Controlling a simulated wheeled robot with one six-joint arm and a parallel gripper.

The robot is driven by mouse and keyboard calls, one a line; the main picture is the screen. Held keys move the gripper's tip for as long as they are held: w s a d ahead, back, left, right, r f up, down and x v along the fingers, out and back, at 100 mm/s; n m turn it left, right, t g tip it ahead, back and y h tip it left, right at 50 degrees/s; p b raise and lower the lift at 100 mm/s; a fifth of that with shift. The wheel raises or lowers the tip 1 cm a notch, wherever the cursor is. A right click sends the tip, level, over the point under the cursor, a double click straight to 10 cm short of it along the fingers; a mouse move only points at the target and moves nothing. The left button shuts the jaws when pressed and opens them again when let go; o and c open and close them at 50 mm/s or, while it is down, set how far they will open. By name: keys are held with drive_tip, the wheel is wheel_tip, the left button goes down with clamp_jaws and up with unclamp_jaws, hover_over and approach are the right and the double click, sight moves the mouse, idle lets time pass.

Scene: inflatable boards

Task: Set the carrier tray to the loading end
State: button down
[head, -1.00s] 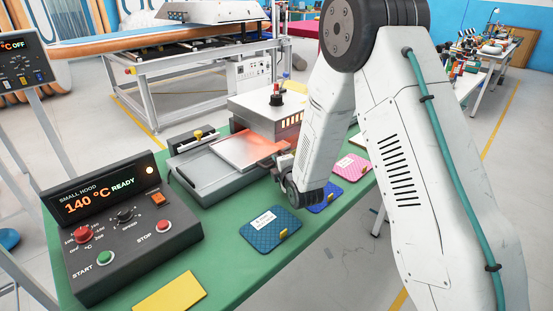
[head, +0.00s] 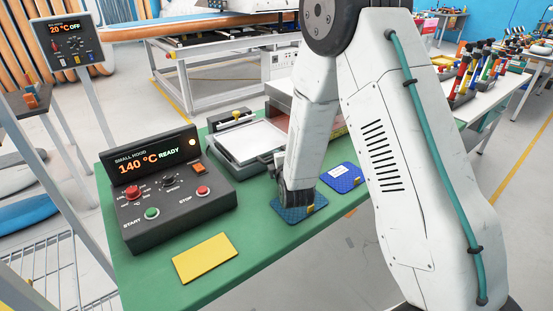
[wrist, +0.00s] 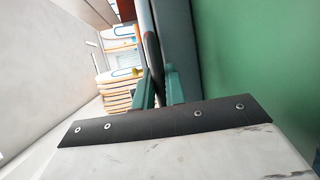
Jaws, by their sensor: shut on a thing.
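The carrier tray (head: 256,138) is a flat pale plate lying level in the low grey bed of the small hood machine, towards the bed's left end, in the head view. My gripper (head: 273,163) is at the tray's near right edge, and my forearm partly hides it. In the wrist view the teal fingers (wrist: 159,88) close on a narrow dark piece at the tray's edge; its exact shape is hard to make out. A pale flat surface, likely the tray (wrist: 65,65), fills the left of that view.
The small hood (head: 293,97) stands behind, partly hidden by my arm. A control box (head: 172,190) reads 140 °C READY. A yellow card (head: 204,258), a teal swatch (head: 300,211) and a blue swatch (head: 341,177) lie on the green table (head: 140,270).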

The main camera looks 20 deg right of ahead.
drive_tip(key=shift+a, duration=0.25)
drive_tip(key=c, duration=1.5)
unclamp_jaws()
drive_tip(key=shift+a, duration=0.15)
drive_tip(key=shift+o, duration=0.2)
drive_tip(key=shift+s, duration=0.2)
drive_tip(key=v, duration=0.7)
drive_tip(key=shift+s+r, duration=0.1)
drive_tip(key=shift+s, duration=0.2)
